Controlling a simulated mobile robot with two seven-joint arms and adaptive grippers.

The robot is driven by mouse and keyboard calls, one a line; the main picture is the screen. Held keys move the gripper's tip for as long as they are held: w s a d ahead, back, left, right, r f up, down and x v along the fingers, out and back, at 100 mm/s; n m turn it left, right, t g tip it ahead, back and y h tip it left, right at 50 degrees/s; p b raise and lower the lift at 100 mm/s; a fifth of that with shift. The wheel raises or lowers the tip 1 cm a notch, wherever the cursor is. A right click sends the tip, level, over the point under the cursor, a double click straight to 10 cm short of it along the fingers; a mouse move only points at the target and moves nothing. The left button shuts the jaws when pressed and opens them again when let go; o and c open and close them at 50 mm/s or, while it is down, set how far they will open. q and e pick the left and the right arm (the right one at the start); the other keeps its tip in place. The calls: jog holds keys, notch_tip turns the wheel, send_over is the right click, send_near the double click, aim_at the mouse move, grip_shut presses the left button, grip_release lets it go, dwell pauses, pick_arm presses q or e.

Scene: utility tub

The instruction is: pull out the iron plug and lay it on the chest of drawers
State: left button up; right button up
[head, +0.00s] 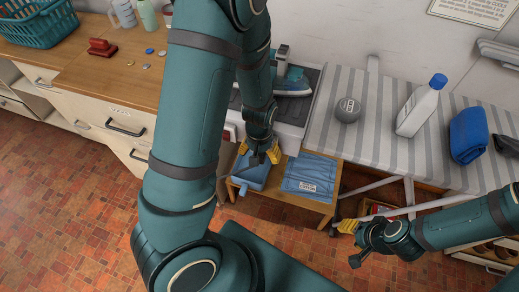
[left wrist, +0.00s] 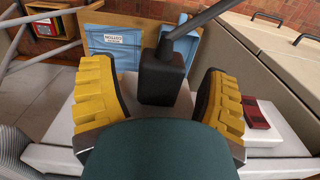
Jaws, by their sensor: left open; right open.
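The iron plug (left wrist: 160,75) is a black block with a dark cord rising from it in the left wrist view. It stands on a white socket housing (left wrist: 275,138) with a red switch (left wrist: 256,114) beside it. My left gripper (head: 259,154) is open, its yellow fingers on either side of the plug with gaps visible. The plug is hidden behind the gripper in the head view. The teal iron (head: 293,84) stands above at the back. The chest of drawers (head: 75,52) has a wooden top at left. My right gripper (head: 349,244) is open and empty at lower right.
A teal basket (head: 40,22), a red brush-like object (head: 102,47) and small discs lie on the chest, leaving bare top around them. A low wooden table (head: 292,200) holds blue items. A striped ironing board (head: 385,120) carries a white bottle (head: 420,105) and blue bundle (head: 468,135).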

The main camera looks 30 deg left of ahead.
pick_arm(q)
jog(key=c, duration=1.3)
jog(key=shift+s+d, duration=0.2)
jog(key=shift+s, duration=0.55)
jog(key=shift+s+d, duration=0.2)
jog(key=shift+s, duration=0.55)
jog(key=shift+s, duration=0.3)
jog(key=shift+s+d+p, duration=0.15)
jog(key=shift+s+p, duration=0.15)
jog(key=shift+s, duration=0.15)
